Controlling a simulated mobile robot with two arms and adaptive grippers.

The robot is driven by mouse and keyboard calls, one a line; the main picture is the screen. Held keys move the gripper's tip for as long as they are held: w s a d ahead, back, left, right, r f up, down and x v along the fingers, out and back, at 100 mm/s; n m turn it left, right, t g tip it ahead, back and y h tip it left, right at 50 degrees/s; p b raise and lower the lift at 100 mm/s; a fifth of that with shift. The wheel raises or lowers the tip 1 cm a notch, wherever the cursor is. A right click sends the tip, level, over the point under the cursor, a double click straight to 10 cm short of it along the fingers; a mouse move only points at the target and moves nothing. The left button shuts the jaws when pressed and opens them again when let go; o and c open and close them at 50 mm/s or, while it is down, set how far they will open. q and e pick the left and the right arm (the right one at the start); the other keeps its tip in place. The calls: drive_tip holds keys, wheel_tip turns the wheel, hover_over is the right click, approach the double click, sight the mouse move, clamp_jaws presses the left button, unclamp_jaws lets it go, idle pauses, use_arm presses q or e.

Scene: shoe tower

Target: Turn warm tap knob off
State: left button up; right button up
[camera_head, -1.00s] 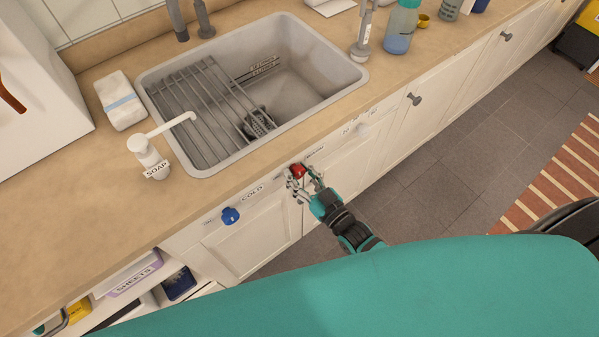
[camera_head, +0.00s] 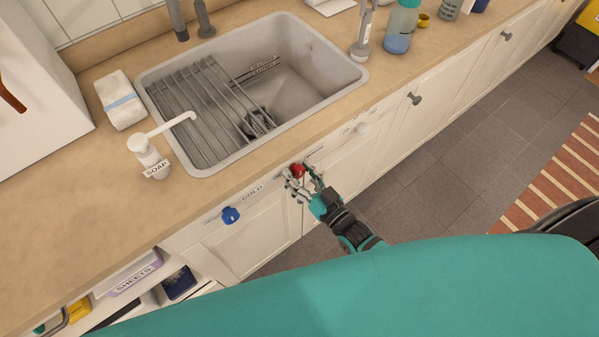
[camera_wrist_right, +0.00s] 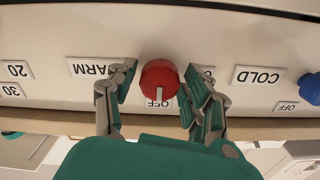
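The warm tap knob is red (camera_head: 298,170) and sits on the cabinet front below the sink. In the right wrist view, the knob (camera_wrist_right: 160,76) appears between my right gripper's fingers, with its white pointer mark directed at the OFF label (camera_wrist_right: 157,104). The WARM label (camera_wrist_right: 88,69) is partly covered by a finger. My left gripper is not in view.
The sink (camera_head: 330,88) and soap pump (camera_head: 150,158) are on the counter above. The floor (camera_head: 460,160) at right is clear.

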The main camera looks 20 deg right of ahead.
drive_tip(key=shift+o, duration=0.9)
drive_tip(key=v, duration=1.2)
